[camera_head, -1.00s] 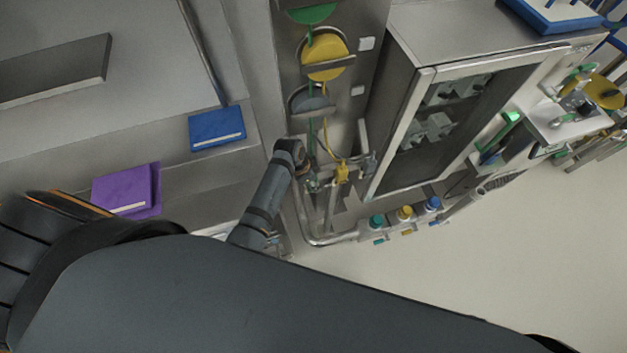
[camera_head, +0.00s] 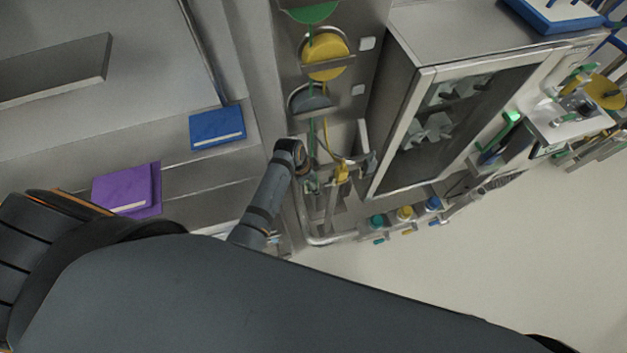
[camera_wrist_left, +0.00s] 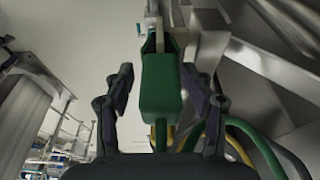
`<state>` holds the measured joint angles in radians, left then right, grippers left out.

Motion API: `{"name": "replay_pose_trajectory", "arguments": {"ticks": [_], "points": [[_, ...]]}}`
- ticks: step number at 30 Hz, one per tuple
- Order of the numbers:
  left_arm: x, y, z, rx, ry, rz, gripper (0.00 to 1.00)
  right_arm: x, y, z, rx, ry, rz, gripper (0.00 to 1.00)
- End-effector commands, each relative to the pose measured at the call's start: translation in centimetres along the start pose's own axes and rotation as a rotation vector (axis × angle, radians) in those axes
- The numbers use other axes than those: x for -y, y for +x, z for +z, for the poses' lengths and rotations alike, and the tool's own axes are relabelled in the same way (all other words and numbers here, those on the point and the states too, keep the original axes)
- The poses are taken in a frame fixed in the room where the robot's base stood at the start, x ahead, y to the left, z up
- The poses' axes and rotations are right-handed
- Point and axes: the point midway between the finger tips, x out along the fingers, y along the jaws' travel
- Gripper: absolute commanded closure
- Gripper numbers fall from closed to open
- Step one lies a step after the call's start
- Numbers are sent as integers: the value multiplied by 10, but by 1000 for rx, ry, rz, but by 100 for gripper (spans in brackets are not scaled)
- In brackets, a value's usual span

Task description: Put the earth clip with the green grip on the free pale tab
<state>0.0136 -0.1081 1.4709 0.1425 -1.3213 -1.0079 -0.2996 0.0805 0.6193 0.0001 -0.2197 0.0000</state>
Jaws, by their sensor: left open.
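The earth clip's green grip (camera_wrist_left: 160,88) stands upright in the middle of the left wrist view, with its metal end at the top. My left gripper (camera_wrist_left: 159,80) is open, one finger on each side of the grip, with a gap showing on both sides. In the head view my left arm reaches down to the pipework below the cable reels, and its fingers are too small and covered to make out. A yellow clip (camera_head: 342,172) sits just right of there. I cannot tell which tab is the free pale one. My right gripper is not in view.
Green and yellow cables hang from a green reel (camera_head: 314,10) and a yellow reel (camera_head: 325,55). A glass-fronted cabinet (camera_head: 408,90) stands close on the right. A bent pipe (camera_head: 322,239) runs below. In the wrist view a green cable (camera_wrist_left: 262,150) loops at the lower right.

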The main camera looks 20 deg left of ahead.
Motion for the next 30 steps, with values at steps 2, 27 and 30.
{"name": "replay_pose_trajectory", "arguments": {"ticks": [2, 27, 30], "points": [[1, -4, 0, 0, 0, -2, 43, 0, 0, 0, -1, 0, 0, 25], [-1, -120, 0, 0, 0, 0, 43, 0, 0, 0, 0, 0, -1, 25], [-1, -120, 0, 0, 0, -1, 43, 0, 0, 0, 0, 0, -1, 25]]}}
